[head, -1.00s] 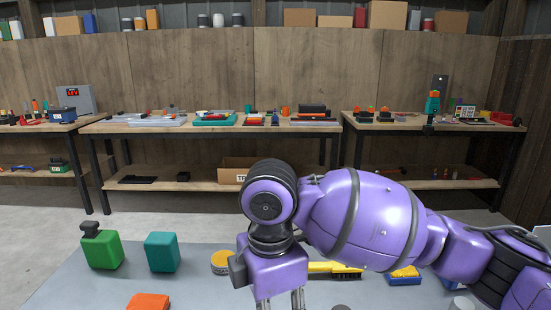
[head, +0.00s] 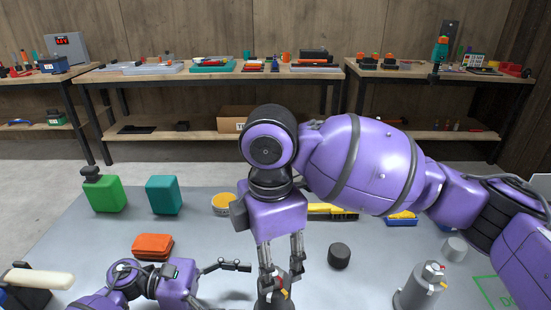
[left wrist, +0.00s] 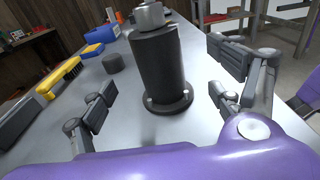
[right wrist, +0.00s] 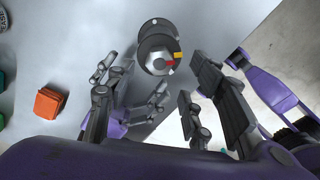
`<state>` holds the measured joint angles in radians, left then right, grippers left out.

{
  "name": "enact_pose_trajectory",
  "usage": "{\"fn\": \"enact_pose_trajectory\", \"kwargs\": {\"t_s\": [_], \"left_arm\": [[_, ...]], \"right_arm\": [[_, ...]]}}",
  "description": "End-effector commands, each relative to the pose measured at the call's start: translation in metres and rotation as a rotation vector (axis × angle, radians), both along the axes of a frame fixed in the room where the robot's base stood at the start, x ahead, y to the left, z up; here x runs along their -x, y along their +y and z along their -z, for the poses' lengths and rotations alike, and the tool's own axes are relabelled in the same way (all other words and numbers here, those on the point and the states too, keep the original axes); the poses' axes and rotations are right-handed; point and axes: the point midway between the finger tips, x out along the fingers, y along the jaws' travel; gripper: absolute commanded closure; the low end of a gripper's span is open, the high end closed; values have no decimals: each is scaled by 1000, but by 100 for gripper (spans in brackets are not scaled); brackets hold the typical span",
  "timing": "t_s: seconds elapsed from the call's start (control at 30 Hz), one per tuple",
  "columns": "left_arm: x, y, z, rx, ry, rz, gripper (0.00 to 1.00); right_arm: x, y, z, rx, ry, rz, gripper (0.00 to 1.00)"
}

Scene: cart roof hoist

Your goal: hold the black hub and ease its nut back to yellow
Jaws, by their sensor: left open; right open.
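The black hub (left wrist: 158,75) stands upright on its round flange in the left wrist view, with the silver nut (left wrist: 149,16) on top. The right wrist view shows the nut (right wrist: 156,60) from above, with red and yellow marks at its right side. Which mark its pointer meets is too small to tell. In the head view my right gripper (head: 281,268) partly hides the hub. It is open, pointing down above the nut. My left gripper (head: 232,284) is open and low beside the hub, its fingers spread on either side of it in the left wrist view.
A grey hub (head: 413,288) with its own nut stands to the right. A black knob (head: 339,256), a yellow brush (head: 332,211), an orange block (head: 152,246), a green canister (head: 104,195) and a teal block (head: 164,195) are on the grey table (head: 80,235).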

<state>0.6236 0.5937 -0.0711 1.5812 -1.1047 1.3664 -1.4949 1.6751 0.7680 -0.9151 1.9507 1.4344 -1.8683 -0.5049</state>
Motion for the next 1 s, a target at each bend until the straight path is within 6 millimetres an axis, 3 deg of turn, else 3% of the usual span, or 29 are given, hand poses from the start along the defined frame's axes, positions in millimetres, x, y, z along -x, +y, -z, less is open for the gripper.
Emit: {"fn": "enact_pose_trajectory", "kwargs": {"t_s": [0.2,0.43,0.57,1.0], "left_arm": [[0,14,-3,0,-1,0,16],[0,15,-4,0,-1,0,16],[-1,15,-4,0,-1,0,0],[-1,15,-8,-1,-3,0,0]], "right_arm": [[0,0,7,0,5,0,52],[0,0,6,0,5,0,52],[0,0,6,0,5,0,52],[0,0,6,0,5,0,52]]}}
